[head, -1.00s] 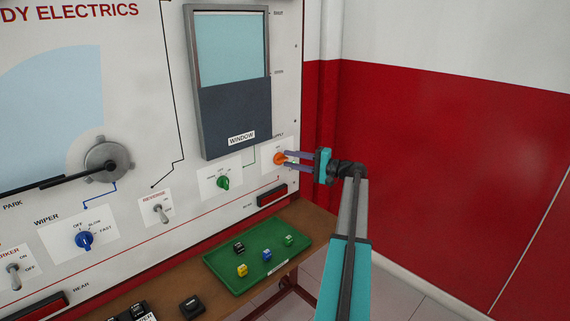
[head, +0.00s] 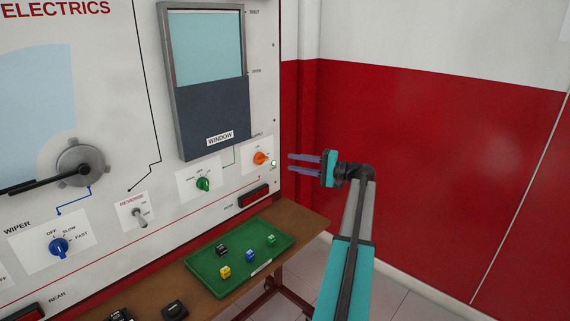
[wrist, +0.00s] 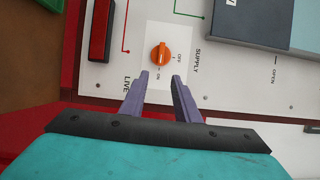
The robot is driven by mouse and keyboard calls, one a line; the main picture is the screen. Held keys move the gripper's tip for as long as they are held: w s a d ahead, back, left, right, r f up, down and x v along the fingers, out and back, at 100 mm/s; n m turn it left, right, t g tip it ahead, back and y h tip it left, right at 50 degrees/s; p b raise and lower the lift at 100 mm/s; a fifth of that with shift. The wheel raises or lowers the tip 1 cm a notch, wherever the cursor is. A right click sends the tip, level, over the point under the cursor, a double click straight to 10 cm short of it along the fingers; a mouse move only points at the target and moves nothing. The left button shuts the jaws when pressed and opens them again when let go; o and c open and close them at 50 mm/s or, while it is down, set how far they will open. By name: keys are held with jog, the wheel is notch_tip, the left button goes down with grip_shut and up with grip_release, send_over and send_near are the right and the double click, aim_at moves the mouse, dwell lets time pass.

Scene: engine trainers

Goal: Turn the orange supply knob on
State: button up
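The orange supply knob (head: 261,158) sits on a white plate at the panel's right edge, below the window display. It also shows in the wrist view (wrist: 161,54), where its bar runs roughly up and down with one end toward the ON mark. A small green light (head: 274,163) glows beside the knob in the head view. My gripper (head: 290,162) is open and empty, apart from the knob and out in front of it. In the wrist view my two purple fingertips (wrist: 161,76) are spread just below the knob.
A green knob (head: 203,184) and a blue wiper knob (head: 59,247) are further left on the panel. A red bar (head: 254,197) is below the supply knob. A green tray (head: 205,272) with several small coloured blocks lies on the brown bench. Open room lies right of the panel.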

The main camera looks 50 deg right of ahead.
jog(key=shift+v, duration=2.05)
jog(key=shift+s, duration=0.15)
